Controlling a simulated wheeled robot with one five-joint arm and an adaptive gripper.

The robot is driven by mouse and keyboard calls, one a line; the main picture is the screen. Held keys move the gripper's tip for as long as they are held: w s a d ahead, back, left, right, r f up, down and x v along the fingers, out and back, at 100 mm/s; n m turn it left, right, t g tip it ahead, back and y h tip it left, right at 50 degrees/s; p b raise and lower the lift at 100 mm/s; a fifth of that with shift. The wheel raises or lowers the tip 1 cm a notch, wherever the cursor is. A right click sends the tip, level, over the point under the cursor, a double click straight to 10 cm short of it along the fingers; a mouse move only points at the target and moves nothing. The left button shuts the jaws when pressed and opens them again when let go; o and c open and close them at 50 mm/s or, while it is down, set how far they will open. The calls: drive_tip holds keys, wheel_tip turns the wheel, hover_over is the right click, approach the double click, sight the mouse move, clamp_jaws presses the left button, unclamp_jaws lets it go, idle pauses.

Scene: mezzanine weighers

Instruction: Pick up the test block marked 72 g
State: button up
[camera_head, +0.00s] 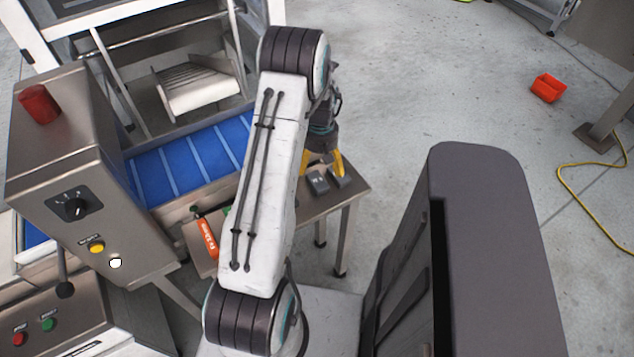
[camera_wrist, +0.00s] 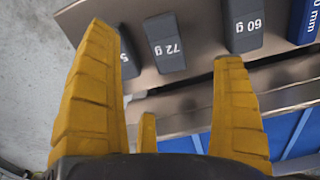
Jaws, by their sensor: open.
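The dark grey test block marked 72 g (camera_wrist: 166,42) rests on a metal shelf (camera_wrist: 190,82) in the wrist view, its label upside down. It shows between the yellow fingertips of my gripper (camera_wrist: 164,50), which is open and empty. Another grey block marked 60 g (camera_wrist: 243,24) lies to its right, behind the right fingertip. A third grey block (camera_wrist: 128,56) is to its left, mostly hidden by the left finger, with only a "5" readable. In the head view my gripper (camera_head: 325,160) is above the shelf by two grey blocks; their marks cannot be read there.
A blue block (camera_wrist: 304,20) marked in mm is right of the 60 g block. A blue conveyor belt (camera_head: 170,170) runs behind the shelf, with a control box (camera_head: 70,205) at left.

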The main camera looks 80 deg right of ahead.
sight(321, 178)
drive_tip(key=shift+s+a+f+p, duration=0.1)
drive_tip(key=shift+f+p, duration=0.2)
drive_tip(key=shift+f, duration=1.5)
drive_tip(key=shift+a+f+p, duration=0.1)
drive_tip(key=shift+f+p, duration=0.15)
drive_tip(key=shift+f, duration=1.55)
drive_tip(key=c, duration=1.3)
drive_tip(key=shift+d+r, duration=0.1)
drive_tip(key=shift+r, duration=0.05)
